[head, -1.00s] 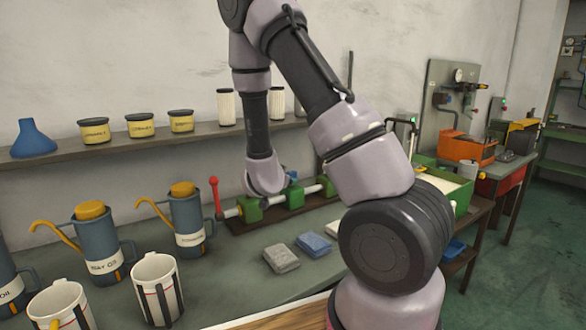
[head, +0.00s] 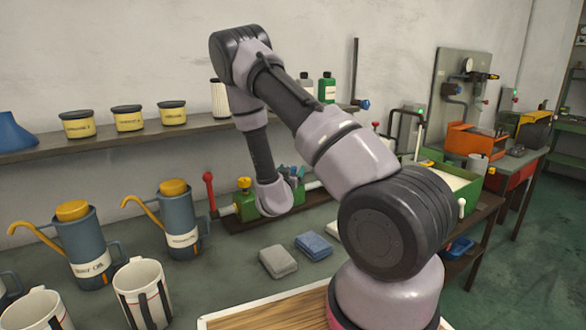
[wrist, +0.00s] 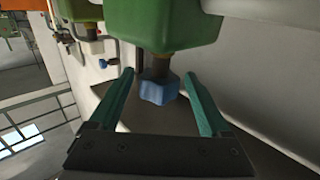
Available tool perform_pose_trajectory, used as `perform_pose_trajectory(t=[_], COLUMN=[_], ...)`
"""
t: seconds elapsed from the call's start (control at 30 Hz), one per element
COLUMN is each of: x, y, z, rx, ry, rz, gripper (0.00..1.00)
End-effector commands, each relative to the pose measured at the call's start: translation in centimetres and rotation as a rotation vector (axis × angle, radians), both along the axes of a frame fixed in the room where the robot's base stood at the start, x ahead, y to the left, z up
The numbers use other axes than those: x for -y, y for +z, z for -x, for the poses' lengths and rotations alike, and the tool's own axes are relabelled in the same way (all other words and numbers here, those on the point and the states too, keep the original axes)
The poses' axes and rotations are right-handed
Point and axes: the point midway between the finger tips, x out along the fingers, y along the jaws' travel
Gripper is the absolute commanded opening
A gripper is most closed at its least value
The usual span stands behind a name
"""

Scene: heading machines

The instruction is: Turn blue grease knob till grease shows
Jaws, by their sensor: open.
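The blue knob (wrist: 159,90) sits on a short dark stem at the end of a green block (wrist: 165,25) in the wrist view. My gripper (wrist: 158,75) is open, with one teal finger on each side of the knob. Gaps show between the knob and both fingers, so it is not gripped. In the head view my wrist is at the row of green blocks (head: 245,208) on the bench, and my arm covers part of the row. I cannot make out the fingers or any grease there.
A red lever (head: 208,180) stands left of the blocks. Two oil cans (head: 88,245) (head: 182,225) and striped mugs (head: 142,290) are on the bench at left. A grey cloth (head: 278,261) and a blue cloth (head: 314,246) lie in front. A shelf (head: 100,146) runs behind.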

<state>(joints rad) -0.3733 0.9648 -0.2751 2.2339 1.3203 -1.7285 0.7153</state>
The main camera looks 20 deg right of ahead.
Motion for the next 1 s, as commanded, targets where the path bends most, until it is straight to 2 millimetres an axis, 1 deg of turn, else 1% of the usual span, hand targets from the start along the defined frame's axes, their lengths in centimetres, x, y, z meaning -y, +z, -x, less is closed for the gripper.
perform_pose_trajectory(t=[0.03, 0.1, 0.2, 0.33, 0.53, 0.57, 0.6, 0.67, 0.7, 0.73, 0.77, 1.0], x=[0.6, 1.0, 1.3, 1.5, 1.5, 1.5, 1.5, 1.5, 1.5, 1.5, 1.5, 1.5], y=[0.0, 0.0, 0.0, 0.0, 0.0, 0.0, 0.0, 0.0, 0.0, 0.0, 0.0, 0.0], z=[-0.6, -1.4, -2.0, -2.3, -2.3, -2.3, -2.3, -2.3, -2.3, -2.3, -2.3, -2.3], rx=[0.001, 0.002, 0.000, 0.000, -0.001, -0.001, -0.001, -0.001, -0.001, -0.001, -0.001, -0.001], ry=[-0.003, -0.002, -0.001, 0.000, 0.001, 0.001, 0.000, 0.000, 0.000, 0.000, 0.000, 0.017], rz=[-0.002, -0.002, -0.001, -0.001, -0.001, -0.001, -0.001, -0.001, -0.001, -0.001, -0.001, 0.000], gripper=[0.81, 0.81, 0.81, 0.81, 0.81, 0.73, 0.58, 0.35, 0.20, 0.08, 0.00, 0.00])
